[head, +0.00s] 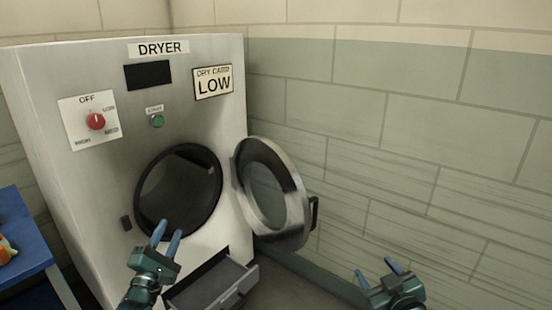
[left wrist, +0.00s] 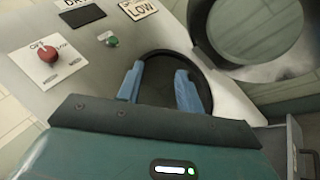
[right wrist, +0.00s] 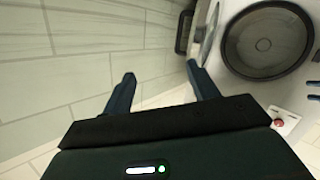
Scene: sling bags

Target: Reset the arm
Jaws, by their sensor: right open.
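My left gripper (head: 166,233) is in front of the dryer, below the round drum opening (head: 180,190). In the left wrist view its two blue fingers (left wrist: 158,80) stand apart with nothing between them, and the opening shows beyond them. My right gripper (head: 376,270) is at the lower right, in front of the tiled wall and apart from the dryer.
The dryer (head: 60,180) has its round door (head: 268,195) swung open to the right and its lower drawer (head: 215,287) pulled out. A red knob (head: 96,121) points up at OFF. The card (head: 212,83) reads LOW. A blue table (head: 22,228) holds a partly visible orange item (head: 6,250).

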